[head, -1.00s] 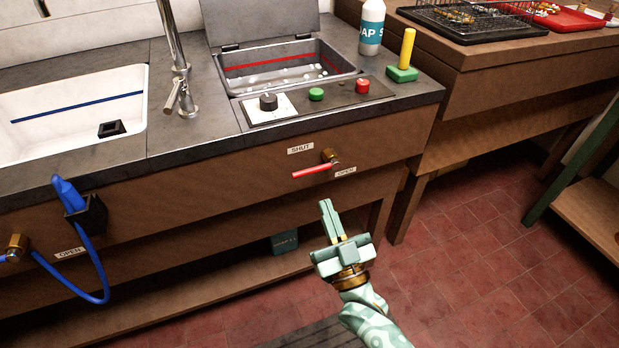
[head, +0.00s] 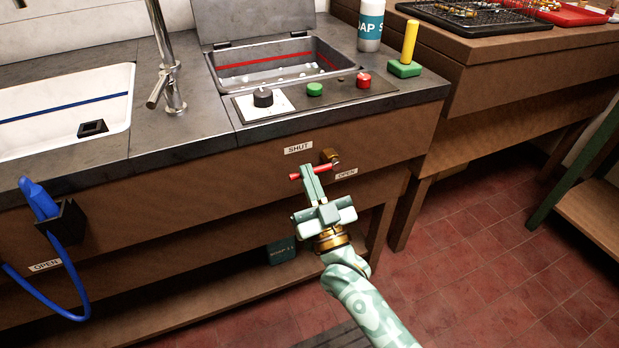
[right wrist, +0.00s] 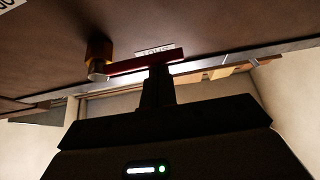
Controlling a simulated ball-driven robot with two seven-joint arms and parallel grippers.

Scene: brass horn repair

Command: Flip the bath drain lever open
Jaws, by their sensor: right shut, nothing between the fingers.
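The drain lever has a red handle (head: 324,168) on a brass valve (head: 330,156) on the bench front, below the bath (head: 270,73). The handle points left from the valve, below the SHUT label (head: 298,148); the OPEN label (head: 346,173) is to its lower right. My right gripper (head: 309,172) is shut and empty, its fingertips overlapping the handle's middle. In the right wrist view the red handle (right wrist: 135,67) runs across the tips of the fingers (right wrist: 158,82), beside the brass valve (right wrist: 98,58). I cannot tell whether they touch. My left gripper is out of view.
Above the lever, the bench top holds a black knob (head: 263,97), a green button (head: 315,89) and a red button (head: 364,80). A blue hose nozzle (head: 40,200) hangs at left. The floor (head: 480,270) at right is clear.

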